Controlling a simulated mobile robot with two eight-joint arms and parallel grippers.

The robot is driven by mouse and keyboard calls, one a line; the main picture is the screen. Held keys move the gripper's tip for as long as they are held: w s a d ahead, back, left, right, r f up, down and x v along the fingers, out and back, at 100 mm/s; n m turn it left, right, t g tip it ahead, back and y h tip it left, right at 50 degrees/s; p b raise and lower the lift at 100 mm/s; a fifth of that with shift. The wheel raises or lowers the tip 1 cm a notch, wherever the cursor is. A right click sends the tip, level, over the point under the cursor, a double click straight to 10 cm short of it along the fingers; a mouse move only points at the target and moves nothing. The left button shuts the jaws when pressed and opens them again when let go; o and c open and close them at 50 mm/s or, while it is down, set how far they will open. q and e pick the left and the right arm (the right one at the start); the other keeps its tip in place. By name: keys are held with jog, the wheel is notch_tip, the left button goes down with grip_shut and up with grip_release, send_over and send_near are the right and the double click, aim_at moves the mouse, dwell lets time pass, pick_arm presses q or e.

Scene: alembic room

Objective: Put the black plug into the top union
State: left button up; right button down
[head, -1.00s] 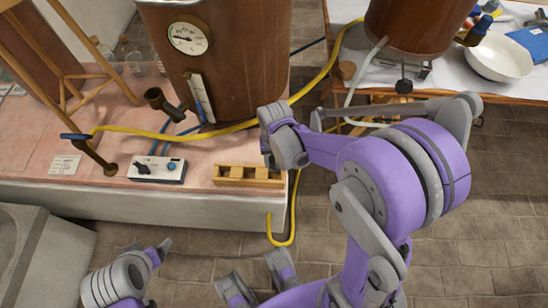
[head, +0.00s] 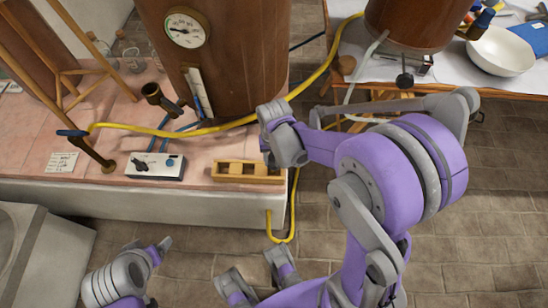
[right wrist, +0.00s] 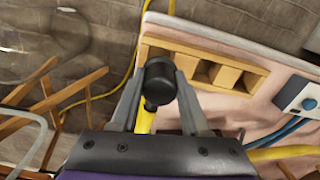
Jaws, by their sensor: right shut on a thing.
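The black plug (right wrist: 160,80) shows in the right wrist view as a dark round-ended piece between the fingers of my right gripper (right wrist: 158,92), which is shut on it. In the head view my right gripper (head: 270,122) is over the right front of the pink-topped plinth, and the plug cannot be made out there. A dark open-mouthed fitting (head: 152,92) sticks out from the lower front of the large copper vessel (head: 235,55), left of my right gripper and apart from it. I cannot tell whether it is the top union. Part of my left gripper (head: 155,252) shows at bottom left, its jaws unclear.
A wooden rack (head: 219,179) with openings sits at the plinth's front edge, below my right gripper. A control box (head: 145,172) lies left of it. A yellow hose (head: 215,130) crosses the plinth. A table with a white bowl (head: 500,52) stands at back right.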

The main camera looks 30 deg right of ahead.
aim_at(274, 166)
jog(key=shift+f+b, duration=2.05)
jog(key=shift+f, duration=0.4)
dwell(4.1)
jog(key=shift+c, duration=1.6)
grip_release()
jog(key=shift+r, duration=0.15)
